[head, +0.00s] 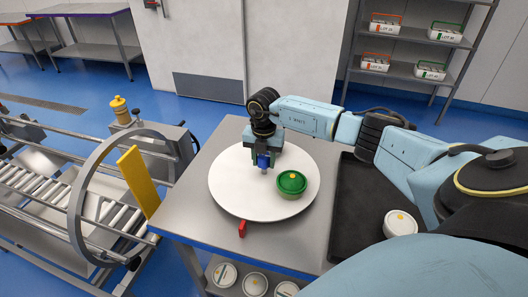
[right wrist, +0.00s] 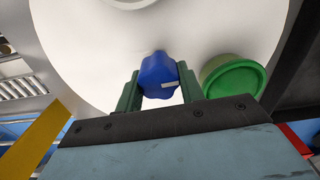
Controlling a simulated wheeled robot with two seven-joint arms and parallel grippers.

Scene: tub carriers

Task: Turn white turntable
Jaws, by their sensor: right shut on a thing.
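The white turntable (head: 228,190) is a round disc on a grey table; it also fills much of the right wrist view (right wrist: 90,50). A blue knob (head: 263,160) stands on the disc, left of a green tub (head: 291,184) with a yellow dot on its lid. My right gripper (right wrist: 158,72) is shut on the blue knob (right wrist: 160,80), one green finger on each side. The green tub (right wrist: 232,78) is close to the right finger in the wrist view. My left gripper does not show.
A red marker (head: 242,229) sits by the turntable's front rim. A black tray (head: 355,215) holds a white tub (head: 400,223) at right. A roller conveyor (head: 50,180) with a large grey ring and yellow plate (head: 138,180) stands left. More tubs are on the shelf below.

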